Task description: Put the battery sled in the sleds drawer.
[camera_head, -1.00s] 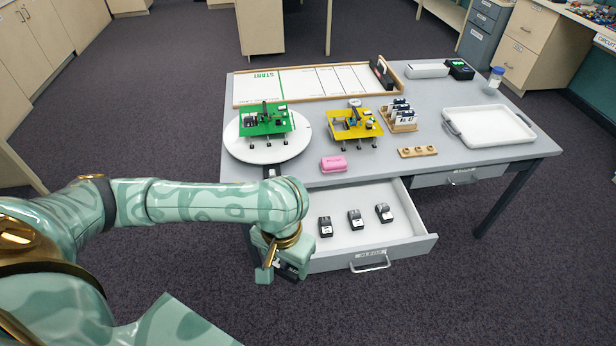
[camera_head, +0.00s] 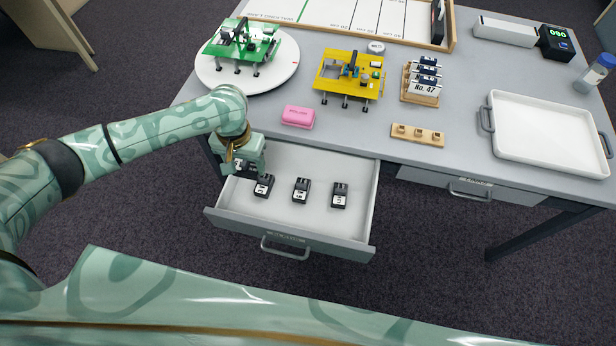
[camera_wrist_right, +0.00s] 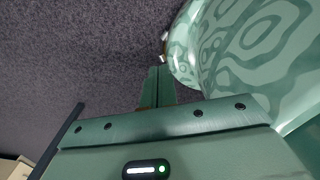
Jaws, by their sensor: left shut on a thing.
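The open drawer (camera_head: 357,208) sticks out of the table's front; its front label is too small to read surely. Three black sleds with white labels stand in it: one at left (camera_head: 264,186), one in the middle (camera_head: 300,190) and one at right (camera_head: 340,195). My left gripper (camera_head: 243,166) is at the drawer's left end, low by its back left corner, shut on a dark battery sled mostly hidden by the fingers. I cannot tell whether that sled touches the drawer floor. In the right wrist view my right gripper (camera_wrist_right: 157,88) has its fingers together, with nothing seen between them, over carpet.
On the table stand a green board (camera_head: 242,42) on a white turntable (camera_head: 212,76), a yellow board (camera_head: 347,82), a pink block (camera_head: 298,116), a wooden peg strip (camera_head: 418,135), a card rack (camera_head: 421,84) and a white tray (camera_head: 550,135). A second drawer (camera_head: 470,187) is shut.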

